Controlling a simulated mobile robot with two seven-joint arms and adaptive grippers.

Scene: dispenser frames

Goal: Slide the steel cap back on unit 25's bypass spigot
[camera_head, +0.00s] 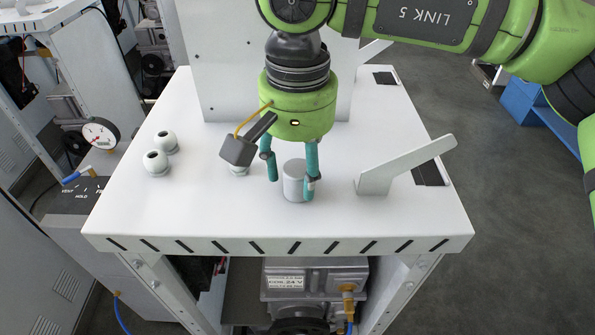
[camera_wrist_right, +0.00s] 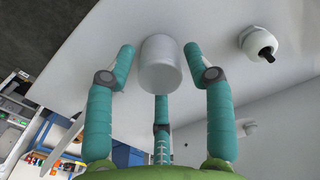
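A grey steel cap (camera_head: 294,182), a plain short cylinder, stands upright on the white top plate (camera_head: 210,215). My right gripper (camera_head: 292,180) points down with its teal fingers spread around the cap. In the right wrist view the cap (camera_wrist_right: 160,66) sits between the three fingers, with gaps to the side fingertips; the gripper looks open. Several white round spigots with dark openings stand on the plate, such as a left one (camera_head: 156,163) and one behind it (camera_head: 166,141). Another is mostly hidden behind my wrist camera. I see no number 25. My left gripper is out of view.
A white angled lever (camera_head: 405,165) rises right of the cap, over a dark slot. A tall white panel (camera_head: 225,70) stands behind. A dial gauge (camera_head: 101,133) is at the left. The plate's front strip is clear.

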